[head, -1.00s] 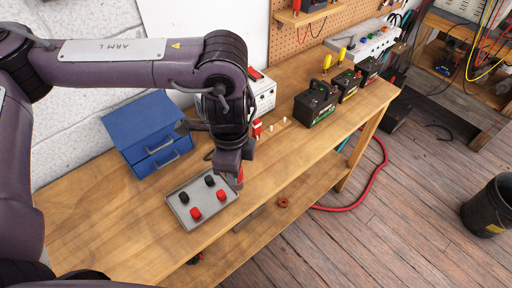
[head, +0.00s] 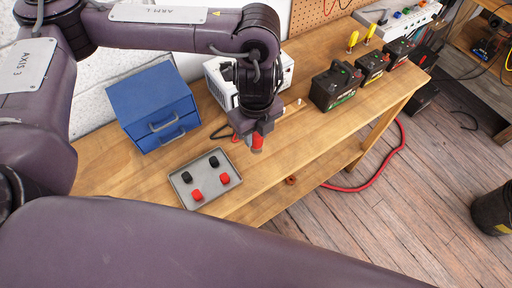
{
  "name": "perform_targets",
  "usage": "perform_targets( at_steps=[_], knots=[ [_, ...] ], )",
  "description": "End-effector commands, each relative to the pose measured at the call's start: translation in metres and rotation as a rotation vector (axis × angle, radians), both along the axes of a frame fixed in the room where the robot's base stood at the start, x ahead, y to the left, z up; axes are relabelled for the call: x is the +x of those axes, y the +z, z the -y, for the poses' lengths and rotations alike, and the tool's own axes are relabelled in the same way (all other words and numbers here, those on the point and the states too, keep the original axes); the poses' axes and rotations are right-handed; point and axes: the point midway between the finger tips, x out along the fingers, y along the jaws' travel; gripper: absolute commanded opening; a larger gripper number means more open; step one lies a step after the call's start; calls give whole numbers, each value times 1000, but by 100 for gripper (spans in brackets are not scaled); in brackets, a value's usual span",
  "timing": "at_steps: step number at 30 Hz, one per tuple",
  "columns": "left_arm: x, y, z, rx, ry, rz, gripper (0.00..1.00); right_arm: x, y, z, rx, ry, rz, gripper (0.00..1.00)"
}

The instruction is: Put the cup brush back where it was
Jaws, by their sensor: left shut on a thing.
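My left gripper (head: 257,137) points down over the workbench, right of the grey tray and in front of the white box. It is shut on a small red piece with a greyish-tan lower end, which looks like the cup brush (head: 257,145). The jaws hide its upper part. It seems to hang just above the bench top; I cannot tell whether it touches. The grey tray (head: 206,179) lies flat with two black and two red knob-like pieces in it. My right gripper is not in view.
A blue drawer box (head: 150,95) stands behind the tray. A white box (head: 219,82) with a cable stands behind my gripper. Several batteries (head: 336,85) stand at the back right. The wooden bench (head: 290,148) is clear right of my gripper up to its front edge.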

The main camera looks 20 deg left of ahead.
Motion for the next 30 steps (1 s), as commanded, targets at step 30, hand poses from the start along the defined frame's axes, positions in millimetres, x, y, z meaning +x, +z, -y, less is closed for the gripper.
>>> perform_targets(
  at_steps=[30],
  knots=[
    [0, -83, 0, -1, 0, 1, 7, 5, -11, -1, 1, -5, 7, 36]
  ],
)
